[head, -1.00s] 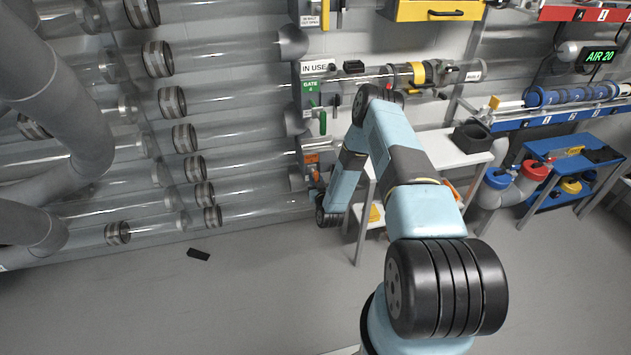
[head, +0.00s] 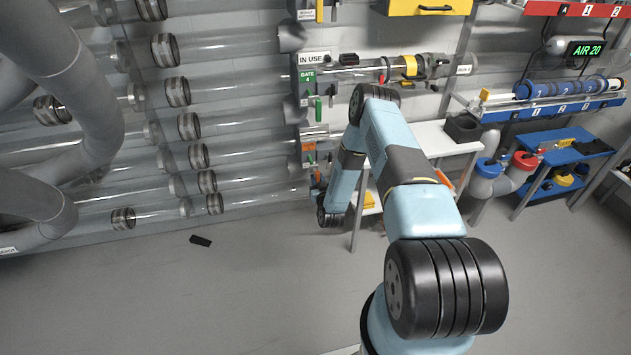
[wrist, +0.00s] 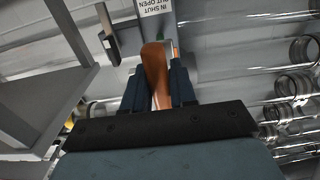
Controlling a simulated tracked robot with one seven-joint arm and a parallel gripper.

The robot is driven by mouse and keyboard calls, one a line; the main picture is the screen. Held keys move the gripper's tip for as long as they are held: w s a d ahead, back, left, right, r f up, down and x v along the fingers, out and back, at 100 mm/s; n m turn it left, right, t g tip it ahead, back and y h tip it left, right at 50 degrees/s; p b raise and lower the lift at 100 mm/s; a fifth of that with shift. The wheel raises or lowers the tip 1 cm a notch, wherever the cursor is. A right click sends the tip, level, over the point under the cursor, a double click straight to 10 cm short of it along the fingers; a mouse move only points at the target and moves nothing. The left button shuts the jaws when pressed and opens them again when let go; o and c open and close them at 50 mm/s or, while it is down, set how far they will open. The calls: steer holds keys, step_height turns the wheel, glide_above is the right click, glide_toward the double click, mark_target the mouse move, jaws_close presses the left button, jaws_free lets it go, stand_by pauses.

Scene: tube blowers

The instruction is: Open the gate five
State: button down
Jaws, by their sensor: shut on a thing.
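In the wrist view an orange-brown handle (wrist: 156,68) stands between the two dark fingers of my gripper (wrist: 159,82), which is shut on it. A white label (wrist: 154,7) reading "IN SHUT OUT OPEN", upside down, is just beyond the handle. In the head view a small orange gate plate (head: 308,147) is on the wall fittings below the green gate 4 sign (head: 307,76). Its number is too small to read.
Clear tubes (head: 240,125) with ringed joints fill the left wall. A white table (head: 432,140) stands right of my arm, with a black bin (head: 463,128) on it. A blue cart (head: 563,155) is further right. A small black object (head: 201,240) lies on the otherwise open floor.

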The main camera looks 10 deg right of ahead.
steer(key=shift+s+d, duration=0.15)
steer(key=shift+s, duration=0.1)
steer(key=c, duration=1)
jaws_free()
steer(key=s, duration=1.3)
steer(key=shift+s+a, duration=0.2)
steer(key=shift+s, duration=0.15)
steer(key=shift+f, duration=0.1)
